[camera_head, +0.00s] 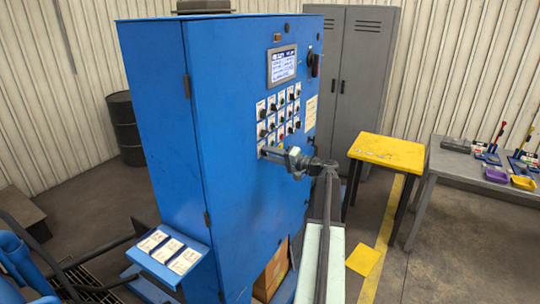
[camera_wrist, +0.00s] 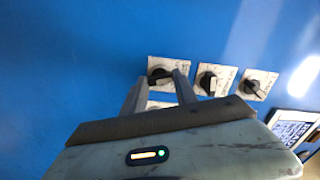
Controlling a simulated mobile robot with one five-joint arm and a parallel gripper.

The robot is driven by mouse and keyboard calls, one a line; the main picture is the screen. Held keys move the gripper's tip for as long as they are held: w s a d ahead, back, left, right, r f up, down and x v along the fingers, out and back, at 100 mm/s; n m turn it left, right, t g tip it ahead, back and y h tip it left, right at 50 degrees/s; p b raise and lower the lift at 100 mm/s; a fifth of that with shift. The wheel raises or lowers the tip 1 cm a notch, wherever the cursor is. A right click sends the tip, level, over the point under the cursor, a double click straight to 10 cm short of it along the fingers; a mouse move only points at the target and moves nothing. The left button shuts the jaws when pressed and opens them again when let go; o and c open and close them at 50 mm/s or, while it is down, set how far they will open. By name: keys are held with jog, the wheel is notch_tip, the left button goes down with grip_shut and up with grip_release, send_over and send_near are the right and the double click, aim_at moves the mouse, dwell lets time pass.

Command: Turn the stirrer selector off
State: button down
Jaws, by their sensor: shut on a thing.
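My gripper (camera_head: 268,153) reaches the front of the blue control cabinet (camera_head: 240,210), at the lower end of the switch panel. In the wrist view, my gripper (camera_wrist: 163,80) has its two fingers closed on a black selector knob (camera_wrist: 159,76) on a white label plate. The plate's lettering is too small and too covered to read, so I cannot tell from it whether this is the stirrer selector. The knob's exact pointing is partly hidden by the fingers.
Two more black selectors, a nearer one (camera_wrist: 207,81) and a farther one (camera_wrist: 252,86), sit to the right in the wrist view. A display screen (camera_head: 282,65) is above the switches. A yellow table (camera_head: 388,152) and a grey workbench (camera_head: 455,170) stand to the right.

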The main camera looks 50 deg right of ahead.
jog(key=shift+n, duration=1.1)
jog(key=c, duration=1)
grip_release()
jog(key=shift+o, duration=0.2)
jog(key=shift+s, duration=0.1)
jog(key=v, duration=0.7)
jog(key=shift+s, duration=0.3)
jog(key=shift+f, duration=0.1)
